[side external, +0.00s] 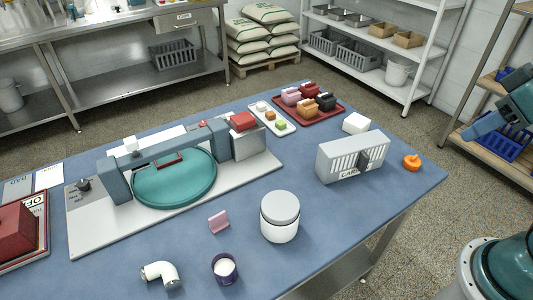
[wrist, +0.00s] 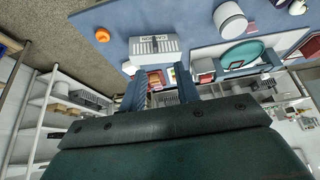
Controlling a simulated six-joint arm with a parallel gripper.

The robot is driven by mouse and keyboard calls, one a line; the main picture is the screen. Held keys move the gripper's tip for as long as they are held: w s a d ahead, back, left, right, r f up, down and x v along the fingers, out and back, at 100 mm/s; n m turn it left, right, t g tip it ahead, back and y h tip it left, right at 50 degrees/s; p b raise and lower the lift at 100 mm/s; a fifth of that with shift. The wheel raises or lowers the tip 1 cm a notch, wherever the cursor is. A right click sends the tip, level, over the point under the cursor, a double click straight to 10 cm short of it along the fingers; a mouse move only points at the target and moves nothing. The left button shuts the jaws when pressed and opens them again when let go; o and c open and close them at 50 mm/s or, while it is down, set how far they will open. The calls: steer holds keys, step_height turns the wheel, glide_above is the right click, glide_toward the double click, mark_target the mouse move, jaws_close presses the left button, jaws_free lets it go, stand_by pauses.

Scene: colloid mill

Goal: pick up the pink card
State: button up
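The pink card (side external: 218,222) is a small pink piece standing slightly tilted on the blue table, between the teal round plate and the white lidded jar (side external: 280,218). In the wrist view a bit of pink (wrist: 252,28) beside the jar appears to be the card. My gripper (wrist: 172,90) is open, with two blue fingers apart and nothing held between them. In the side view it is at the far right edge, partly cut off, high and well away from the card.
A grey slotted, labelled box (side external: 352,157) and an orange knob-like object (side external: 411,162) are on the right of the table (side external: 330,255). A purple cup (side external: 225,268) and white pipe elbow (side external: 160,273) stand near the card. The machine with its teal plate (side external: 174,180) lies behind it.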

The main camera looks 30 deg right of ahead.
steer(key=w+a+n+g+y, duration=0.1)
steer(key=w+a+n, duration=0.45)
steer(key=w, duration=0.45)
steer(key=w+a+n+g+y, duration=0.15)
steer(key=w+a+n, duration=0.25)
steer(key=w+a, duration=0.4)
steer(key=w+a+f+n+g+y, duration=0.1)
steer(key=w+a+f+n, duration=0.3)
steer(key=a+f, duration=0.4)
steer(key=w+a+f+n+g+y, duration=0.1)
steer(key=w+a+f+n+g, duration=0.1)
steer(key=w+a+f+n, duration=0.3)
steer(key=w+a+f, duration=0.2)
steer(key=a+f, duration=0.2)
steer(key=shift+a, duration=0.2)
steer(key=shift+f+n+g, duration=0.15)
steer(key=shift+n+g, duration=0.1)
glide_above(218, 221)
steer(key=w+d, duration=0.1)
steer(key=d, duration=0.1)
steer(key=shift+f, duration=3.85)
